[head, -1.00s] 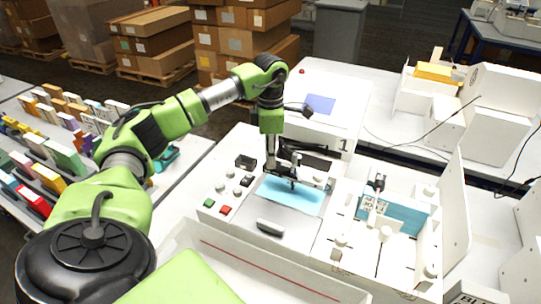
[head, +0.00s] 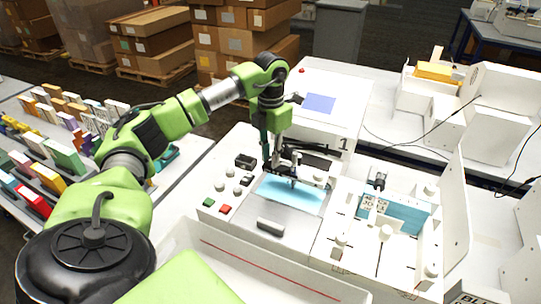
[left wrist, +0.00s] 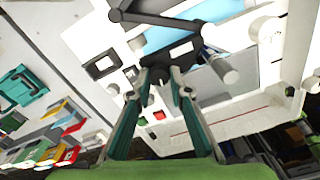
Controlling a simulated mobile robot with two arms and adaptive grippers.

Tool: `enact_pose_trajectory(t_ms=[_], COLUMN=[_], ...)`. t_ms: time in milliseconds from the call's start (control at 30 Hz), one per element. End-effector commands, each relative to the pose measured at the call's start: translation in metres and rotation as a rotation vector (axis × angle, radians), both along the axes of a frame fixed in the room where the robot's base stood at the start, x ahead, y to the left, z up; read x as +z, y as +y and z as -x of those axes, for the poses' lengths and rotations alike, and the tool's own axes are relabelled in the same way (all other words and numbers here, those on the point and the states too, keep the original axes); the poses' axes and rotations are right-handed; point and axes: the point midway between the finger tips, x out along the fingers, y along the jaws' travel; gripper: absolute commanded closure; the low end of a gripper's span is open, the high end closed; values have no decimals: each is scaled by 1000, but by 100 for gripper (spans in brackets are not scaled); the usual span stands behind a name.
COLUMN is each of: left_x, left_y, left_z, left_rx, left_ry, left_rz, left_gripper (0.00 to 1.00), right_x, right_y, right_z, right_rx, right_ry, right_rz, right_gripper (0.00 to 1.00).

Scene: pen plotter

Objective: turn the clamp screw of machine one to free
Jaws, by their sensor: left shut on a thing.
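Machine one (head: 309,236) is the white plotter marked 1, with a light-blue sheet (head: 292,197) on its bed. Its dark pen carriage (head: 297,169) stands over the sheet. My left gripper (head: 272,166) reaches down from above to the left side of the carriage. In the left wrist view its teal fingers (left wrist: 161,82) are closed together on a small dark part at the carriage, which I take to be the clamp screw. The fingertips mostly hide the screw, so its turn position cannot be read. My right gripper is not in view.
A second machine with a blue sheet (head: 408,213) stands close on the right. Colored boxes fill the left table.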

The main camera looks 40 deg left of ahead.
Motion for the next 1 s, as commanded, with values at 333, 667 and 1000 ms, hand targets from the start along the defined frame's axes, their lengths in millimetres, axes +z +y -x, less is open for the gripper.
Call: enact_pose_trajectory(t_ms=[333,667,1000], left_x=[1,2,2], left_y=[0,-1,-1], left_z=[-1,-1,-2], left_rx=[330,642,906], left_ry=[-4,-4,-5], left_rz=[0,0,1], left_gripper=[100,100,100], right_x=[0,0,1], right_y=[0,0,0], right_z=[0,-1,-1], right_rx=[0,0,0], right_ry=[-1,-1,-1], right_rz=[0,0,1], right_gripper=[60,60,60])
